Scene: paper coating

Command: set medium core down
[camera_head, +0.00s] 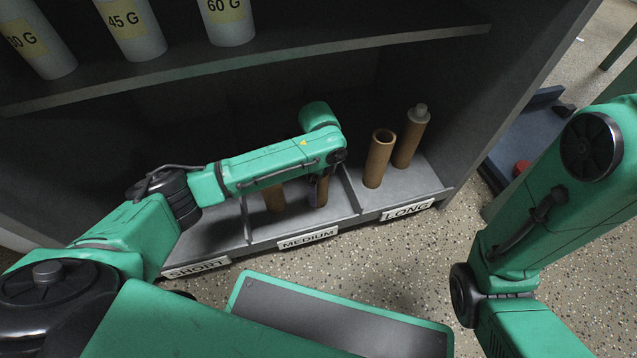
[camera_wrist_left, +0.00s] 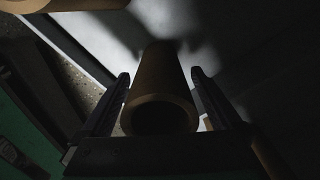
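The medium core, a brown cardboard tube (camera_head: 322,190), stands in the compartment labelled MEDIUM in the head view, partly hidden behind my left arm. In the left wrist view the tube (camera_wrist_left: 160,85) runs away from me between the two dark fingers of my left gripper (camera_wrist_left: 161,76). The fingers are apart, one on each side, with a gap visible beside the tube. In the head view my left gripper is mostly hidden by its own arm. Another brown tube (camera_head: 274,199) stands to its left in the compartment. My right gripper is out of view.
Low dividers separate the SHORT (camera_head: 196,268), MEDIUM (camera_head: 308,239) and LONG (camera_head: 408,210) compartments. Two taller tubes (camera_head: 380,158) (camera_head: 409,140) stand in LONG. An upper shelf (camera_head: 250,66) with white containers hangs above my left arm. Part of another tube (camera_wrist_left: 65,4) shows in the left wrist view.

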